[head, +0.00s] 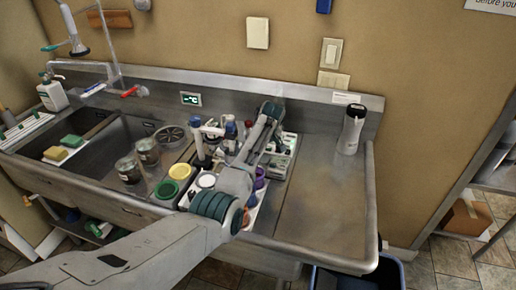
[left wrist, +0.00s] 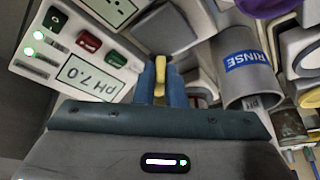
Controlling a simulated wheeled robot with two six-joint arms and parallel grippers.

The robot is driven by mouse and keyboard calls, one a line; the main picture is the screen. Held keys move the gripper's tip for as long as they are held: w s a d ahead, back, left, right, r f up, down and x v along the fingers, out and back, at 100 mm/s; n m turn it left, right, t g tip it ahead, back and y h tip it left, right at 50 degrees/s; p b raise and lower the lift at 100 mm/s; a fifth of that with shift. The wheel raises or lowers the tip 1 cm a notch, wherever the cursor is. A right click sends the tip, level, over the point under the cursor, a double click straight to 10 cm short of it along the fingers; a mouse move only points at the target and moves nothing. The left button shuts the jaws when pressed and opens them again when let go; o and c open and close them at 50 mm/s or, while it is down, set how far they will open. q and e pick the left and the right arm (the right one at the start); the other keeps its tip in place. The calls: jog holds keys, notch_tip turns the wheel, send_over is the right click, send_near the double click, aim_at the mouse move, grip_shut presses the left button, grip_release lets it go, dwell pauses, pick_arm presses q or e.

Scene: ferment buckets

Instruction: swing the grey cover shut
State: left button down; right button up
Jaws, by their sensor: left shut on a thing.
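My left gripper (left wrist: 160,82) is low among the items on the sink counter. Its blue fingers are shut on a small yellow tab (left wrist: 160,66) in the left wrist view. A pale grey panel (left wrist: 164,30), which looks like the grey cover, lies just beyond the fingertips. I cannot tell how far it is swung or whether the tab is joined to it. In the head view my left arm reaches over the counter, and its wrist hides the fingertips and most of the cover. My right gripper is not in view.
A pH 7.0 meter (left wrist: 88,72) is left of the fingers and a grey RINSE cup (left wrist: 246,72) is right, both close.

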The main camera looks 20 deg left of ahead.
pick_arm(q)
jog(key=c, duration=1.5)
grip_release()
jog(key=shift+r, duration=0.1)
jog(key=b+v, duration=0.3)
jog(key=v, duration=0.7)
jog(key=shift+d+r, duration=0.15)
jog(key=shift+r, duration=0.1)
jog(key=shift+s, duration=0.1)
